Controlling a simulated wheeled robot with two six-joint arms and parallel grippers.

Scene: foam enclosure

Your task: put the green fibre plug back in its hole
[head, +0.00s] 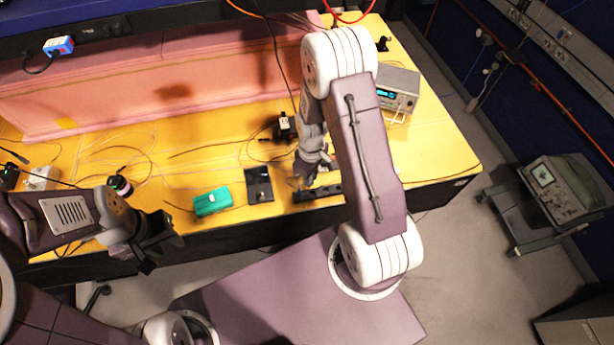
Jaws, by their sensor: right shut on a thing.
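My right gripper (303,180) points down over the yellow bench, just above the left end of a black strip (322,192). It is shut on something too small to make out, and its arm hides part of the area. I cannot pick out the green fibre plug or its hole at this size. A black plate (259,186) lies left of the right gripper, apart from it. A green box (212,202) lies left of that plate. My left gripper (160,250) hangs in front of the bench's front edge, with its fingers apart and nothing seen between them.
Thin loose fibres and cables cross the left half of the yellow bench (440,150). A black device (285,127) stands behind the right gripper. A grey instrument (397,88) stands at the back right. Pink foam (150,80) lines the back. The bench's right end is clear.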

